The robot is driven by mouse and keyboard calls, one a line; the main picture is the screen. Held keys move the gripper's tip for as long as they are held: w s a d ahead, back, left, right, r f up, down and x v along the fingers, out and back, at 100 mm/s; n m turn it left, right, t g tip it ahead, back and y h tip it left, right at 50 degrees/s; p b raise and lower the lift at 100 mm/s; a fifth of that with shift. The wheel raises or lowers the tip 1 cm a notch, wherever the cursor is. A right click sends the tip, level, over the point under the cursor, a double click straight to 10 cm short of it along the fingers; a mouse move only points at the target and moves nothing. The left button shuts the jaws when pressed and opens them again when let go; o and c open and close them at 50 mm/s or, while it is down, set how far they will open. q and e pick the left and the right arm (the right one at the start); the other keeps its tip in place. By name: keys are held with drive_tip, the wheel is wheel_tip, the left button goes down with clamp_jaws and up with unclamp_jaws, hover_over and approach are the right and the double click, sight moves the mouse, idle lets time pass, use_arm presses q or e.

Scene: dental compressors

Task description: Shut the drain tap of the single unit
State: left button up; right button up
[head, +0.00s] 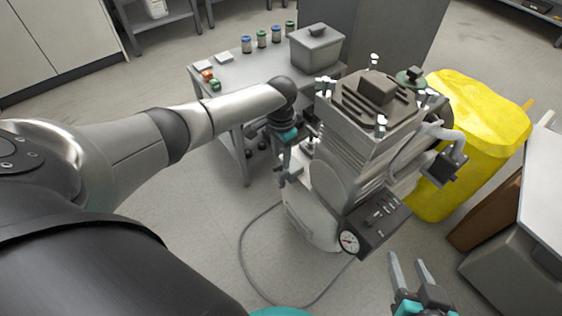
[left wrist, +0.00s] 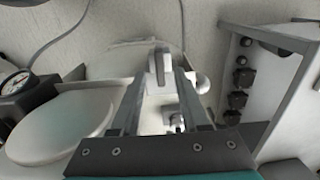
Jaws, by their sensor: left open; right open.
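The single unit (head: 345,165) is a compressor with a dark ribbed top, a pale tank and a gauge on its front box. My left gripper (head: 290,172) is low at the unit's left side, partly hidden by my own wrist. In the left wrist view, my left gripper (left wrist: 163,75) is open, with a finger on either side of a small grey lever (left wrist: 160,64), which looks like the drain tap. I cannot tell whether the fingers touch it. The tap is not clear in the head view. My right gripper (head: 407,265) is open and empty, in front of the unit.
A grey table (head: 225,72) with several small jars and a lidded grey box (head: 316,50) stands behind. A yellow bin (head: 465,130) is right of the unit. A hose (head: 243,255) lies on the floor. Floor left of the unit is clear.

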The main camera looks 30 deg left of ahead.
sight(281, 166)
use_arm(q)
drive_tip(key=shift+f+b, duration=0.55)
drive_tip(key=shift+f, duration=0.65)
use_arm(e)
drive_tip(key=shift+w+a+r+t+y, duration=0.1)
drive_tip(key=shift+a+r+t+y, duration=0.25)
drive_tip(key=shift+a+t, duration=0.35)
drive_tip(key=shift+w+a+r+t+y, duration=0.1)
drive_tip(key=shift+a+r+t+y, duration=0.2)
drive_tip(key=shift+a+t, duration=0.4)
use_arm(q)
drive_tip(key=shift+c, duration=0.2)
clamp_jaws()
